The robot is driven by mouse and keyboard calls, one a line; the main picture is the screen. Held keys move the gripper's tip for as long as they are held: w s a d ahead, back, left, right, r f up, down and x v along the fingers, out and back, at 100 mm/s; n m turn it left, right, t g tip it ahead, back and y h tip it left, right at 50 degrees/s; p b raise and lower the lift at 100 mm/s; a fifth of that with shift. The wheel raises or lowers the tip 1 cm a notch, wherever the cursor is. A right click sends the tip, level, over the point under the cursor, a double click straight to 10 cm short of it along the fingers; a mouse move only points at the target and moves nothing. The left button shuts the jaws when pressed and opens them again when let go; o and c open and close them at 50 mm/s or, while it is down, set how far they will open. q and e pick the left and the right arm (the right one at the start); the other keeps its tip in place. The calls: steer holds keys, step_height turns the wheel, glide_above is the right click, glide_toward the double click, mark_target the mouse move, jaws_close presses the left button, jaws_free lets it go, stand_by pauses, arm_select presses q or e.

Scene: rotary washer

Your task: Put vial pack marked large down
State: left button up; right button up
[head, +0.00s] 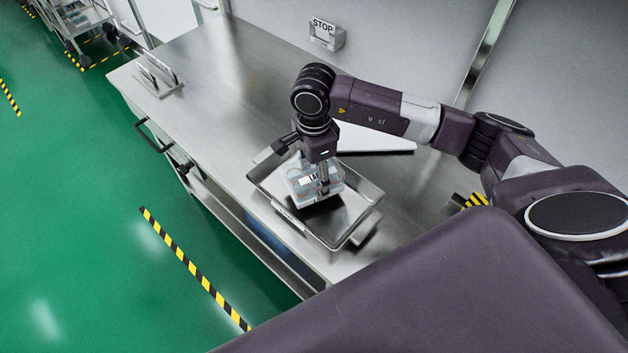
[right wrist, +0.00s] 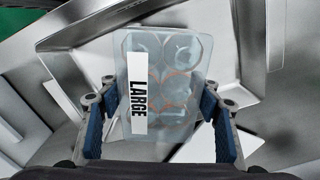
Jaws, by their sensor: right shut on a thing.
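The vial pack (head: 316,190) is a clear, bluish block with a white label. In the right wrist view the vial pack (right wrist: 178,75) shows round vial shapes, and its label reads LARGE. My right gripper (head: 312,168) points down from above and is shut on the pack; in the right wrist view its blue-padded fingers (right wrist: 158,118) stand on either side of it. The pack is within the outline of a shallow metal tray (head: 364,222). I cannot tell whether it touches the tray floor. My left gripper is not in view.
The tray sits on a long steel counter (head: 215,85), near its front edge. A white flat panel (head: 375,138) lies behind the tray. A small metal rack (head: 157,77) stands at the counter's far left end. A STOP box (head: 326,35) is on the wall.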

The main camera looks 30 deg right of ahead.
step_height(320, 180, down, 3)
steer(key=shift+f+p, duration=0.1)
steer(key=shift+p, duration=0.2)
steer(key=shift+f, duration=0.15)
steer(key=o, duration=1.4)
steer(key=shift+c, duration=0.2)
